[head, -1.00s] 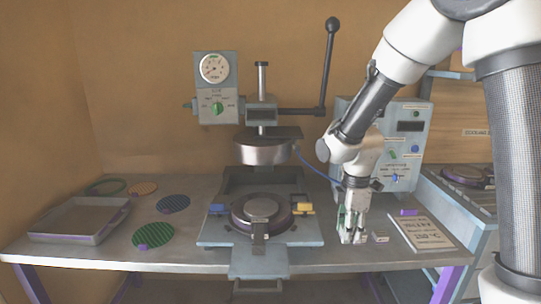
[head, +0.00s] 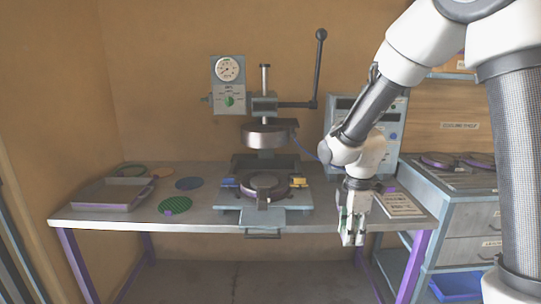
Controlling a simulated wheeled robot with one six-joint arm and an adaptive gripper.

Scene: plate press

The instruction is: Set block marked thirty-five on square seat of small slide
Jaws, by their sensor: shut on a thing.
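My gripper (head: 352,238) hangs pointing down just in front of the table's front edge, right of the press. Its fingers are shut on a small block, mostly hidden between them; no marking can be read. The plate press (head: 265,186) stands mid-table with a round lower plate, a blue piece at its left and a yellow one at its right. A flat slide-like part with a handle (head: 264,234) juts from its front. I cannot make out a square seat or tell whether this is the small slide.
A grey tray (head: 80,199) and several round discs, one green (head: 175,205), lie at the left. A printed card (head: 402,206) lies right of my gripper. A drawer cabinet (head: 465,215) stands at the right. The floor before the table is open.

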